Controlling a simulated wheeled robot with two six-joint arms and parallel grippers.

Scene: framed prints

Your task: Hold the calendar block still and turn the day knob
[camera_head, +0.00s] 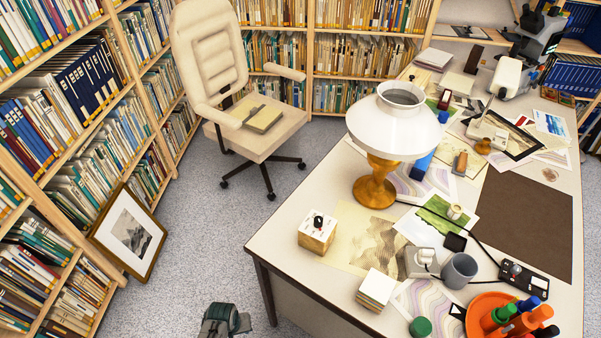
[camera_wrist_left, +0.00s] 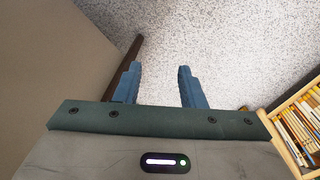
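The calendar block (camera_head: 317,231) stands near the left edge of the desk in the head view. It is a small wooden-looking block with a white top and a black knob (camera_head: 319,221) on that top. My left gripper (camera_head: 226,322) is at the bottom of the head view, over the floor, left of the desk and apart from the block. In the left wrist view its two blue fingers (camera_wrist_left: 159,72) are spread with nothing between them. The calendar block does not show in the wrist view. My right gripper is in neither view.
A white-shaded lamp (camera_head: 378,185) stands behind the block on the desk (camera_head: 285,233). A striped block (camera_head: 376,290) sits to the right front, with a grey mug (camera_head: 459,270) beyond. A framed print (camera_head: 129,233) leans on the left shelves.

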